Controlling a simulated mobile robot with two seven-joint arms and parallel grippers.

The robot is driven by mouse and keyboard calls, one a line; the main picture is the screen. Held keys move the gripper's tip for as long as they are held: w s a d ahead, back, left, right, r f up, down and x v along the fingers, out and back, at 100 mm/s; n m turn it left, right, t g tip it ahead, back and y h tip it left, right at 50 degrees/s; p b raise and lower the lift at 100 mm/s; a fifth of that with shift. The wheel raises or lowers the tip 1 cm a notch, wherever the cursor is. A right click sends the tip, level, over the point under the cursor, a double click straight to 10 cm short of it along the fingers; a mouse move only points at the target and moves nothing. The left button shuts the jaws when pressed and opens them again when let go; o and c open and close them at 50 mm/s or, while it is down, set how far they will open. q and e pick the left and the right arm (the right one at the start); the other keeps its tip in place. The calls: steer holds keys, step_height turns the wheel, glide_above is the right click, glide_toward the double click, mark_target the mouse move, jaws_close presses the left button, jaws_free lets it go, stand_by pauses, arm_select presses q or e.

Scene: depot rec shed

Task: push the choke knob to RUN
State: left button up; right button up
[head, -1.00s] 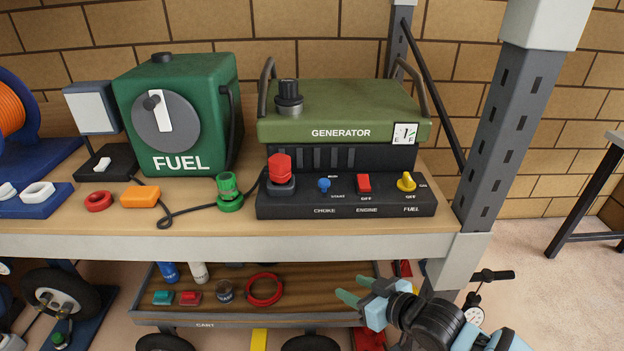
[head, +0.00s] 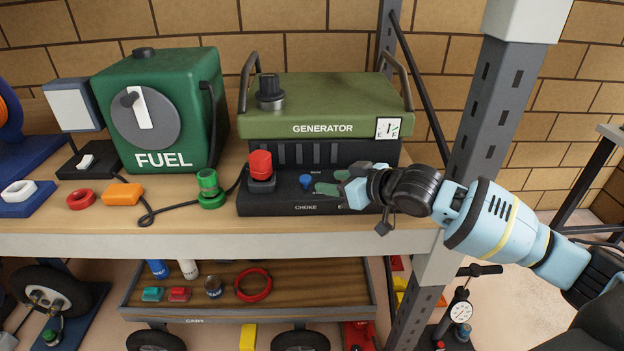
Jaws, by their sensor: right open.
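The blue choke knob (head: 306,181) stands on the black front panel (head: 268,207) of the green generator (head: 320,105), above the CHOKE label. A RUN mark sits above it, too small to read surely. My right gripper (head: 318,189) is in front of the panel, just right of the knob, its green fingertips pointing left toward it. The gripper is open and empty; I cannot tell whether a fingertip touches the knob. It hides the engine switch and the fuel knob. My left gripper is not in view.
A red knob (head: 261,166) stands left of the choke knob. A green fuel can (head: 165,110), a green fitting (head: 209,188), an orange block (head: 123,194) and a red ring (head: 81,199) share the bench. A grey post (head: 497,110) rises behind my right arm.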

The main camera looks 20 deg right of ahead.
mark_target(309, 179)
steer(key=x, duration=0.7)
steer(key=shift+w, duration=0.15)
jaws_close()
